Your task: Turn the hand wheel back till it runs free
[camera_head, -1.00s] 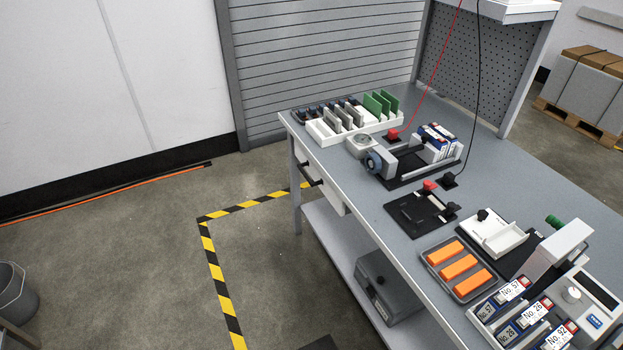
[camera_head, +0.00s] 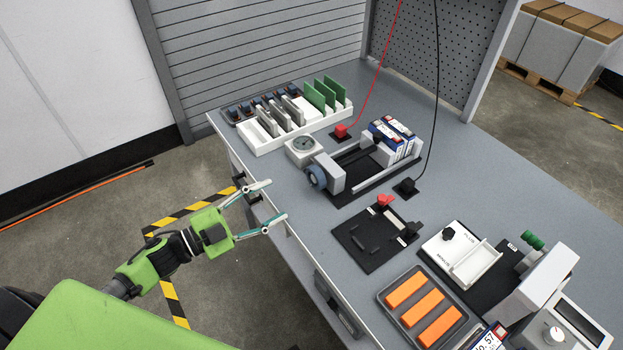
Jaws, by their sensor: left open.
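The hand wheel (camera_head: 317,177) is a blue-grey disc at the left end of a small press (camera_head: 338,172) on the bench. The press has a black base and grey blocks. Blue-and-white cells (camera_head: 393,138) stand in it at its far right end. My left gripper (camera_head: 276,202) is open and empty, left of the hand wheel at the bench's front edge, with its two fingers spread toward the bench. It does not touch the wheel. My right gripper is not in view.
A round gauge (camera_head: 302,146) stands just behind the wheel. A white rack (camera_head: 262,138) with grey and green plates is at the back left. A black fixture (camera_head: 373,238) with a red clip lies in front. An orange-block tray (camera_head: 384,299) is nearer. Red and black cables hang over the bench.

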